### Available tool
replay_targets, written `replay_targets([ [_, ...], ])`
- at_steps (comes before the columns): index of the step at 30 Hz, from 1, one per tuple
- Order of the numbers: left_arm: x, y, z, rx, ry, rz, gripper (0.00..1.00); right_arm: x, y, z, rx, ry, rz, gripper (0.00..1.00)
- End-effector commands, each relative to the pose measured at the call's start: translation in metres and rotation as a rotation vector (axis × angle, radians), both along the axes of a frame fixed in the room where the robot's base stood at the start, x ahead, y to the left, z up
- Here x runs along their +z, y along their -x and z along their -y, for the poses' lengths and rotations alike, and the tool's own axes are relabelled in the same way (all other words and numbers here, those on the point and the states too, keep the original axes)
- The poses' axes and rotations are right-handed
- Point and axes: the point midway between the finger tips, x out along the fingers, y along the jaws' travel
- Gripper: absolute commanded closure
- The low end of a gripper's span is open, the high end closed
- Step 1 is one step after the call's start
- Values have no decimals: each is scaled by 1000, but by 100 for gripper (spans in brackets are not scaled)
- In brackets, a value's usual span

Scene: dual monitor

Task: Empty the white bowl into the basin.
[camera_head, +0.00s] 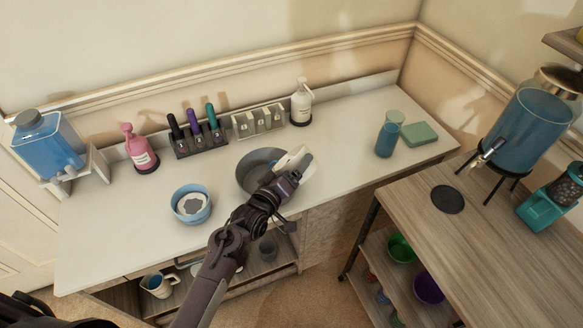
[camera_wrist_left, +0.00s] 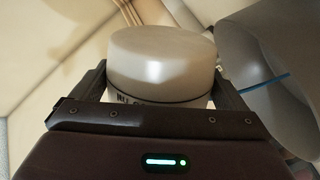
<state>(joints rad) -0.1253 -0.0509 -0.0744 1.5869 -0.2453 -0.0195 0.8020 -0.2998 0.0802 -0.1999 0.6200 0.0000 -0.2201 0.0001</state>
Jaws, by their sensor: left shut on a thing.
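The grey basin (camera_head: 254,160) stands on the white counter near its front edge. My left gripper (camera_head: 297,166) reaches over the basin's right side and is shut on the white bowl (camera_head: 286,159), which looks tilted. In the left wrist view the white bowl (camera_wrist_left: 165,65) sits between both fingers of my left gripper (camera_wrist_left: 165,90), with dark lettering partly hidden below. The basin (camera_wrist_left: 275,50) shows at the right there, close beside the bowl. The bowl's inside and any contents are hidden in both views. My right gripper is not in view.
A blue bowl (camera_head: 191,204) with something white in it stands left of the basin.

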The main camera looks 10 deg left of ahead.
Motion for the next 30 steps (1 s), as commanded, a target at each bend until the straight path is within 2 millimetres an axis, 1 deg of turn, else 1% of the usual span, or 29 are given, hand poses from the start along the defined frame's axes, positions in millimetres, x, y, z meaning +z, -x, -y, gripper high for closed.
replay_targets([
  [7, 7, -1, -2, 1, 56, -21, 38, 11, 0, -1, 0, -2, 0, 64],
  [15, 6, -1, -2, 1, 77, -30, 38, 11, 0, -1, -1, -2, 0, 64],
  [24, 11, -2, -4, 0, 143, -60, 38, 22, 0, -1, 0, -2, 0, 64],
  [30, 10, -2, -5, 0, 154, -64, 38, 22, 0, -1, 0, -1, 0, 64],
])
